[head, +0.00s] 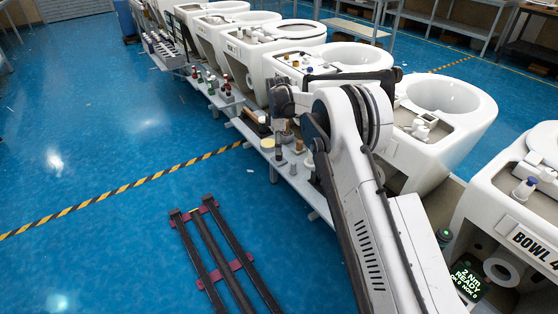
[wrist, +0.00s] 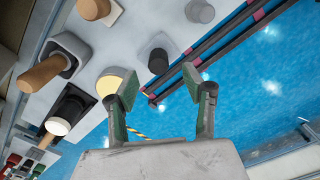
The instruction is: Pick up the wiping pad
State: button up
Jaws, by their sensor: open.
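A round pale-yellow pad, which looks like the wiping pad (wrist: 108,80), lies on a light grey shelf in the wrist view. The left finger overlaps part of it. The same pale-yellow disc shows in the head view (head: 267,143) near the shelf's outer edge. My gripper (wrist: 158,90) is open and empty, with its two green-padded fingers apart. The pad is at the left finger's side, not centred between the fingers. In the head view my arm reaches over the shelf, and the fingers are hard to make out there.
Wooden-handled tools (wrist: 40,73) stand in dark holders left of the pad, with a dark round piece (wrist: 158,60) to its right. White toilet bowls (head: 444,95) line the conveyor behind. Dark rails (head: 212,254) lie on the open blue floor.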

aim_at(279, 157)
jog(key=shift+w+d+f+b, duration=0.1)
jog(key=shift+f+b, duration=0.2)
jog(key=shift+f, duration=1)
jog(key=shift+d+f+b, duration=0.1)
jog(key=shift+f+b, duration=0.2)
jog(key=shift+f, duration=1)
grip_shut()
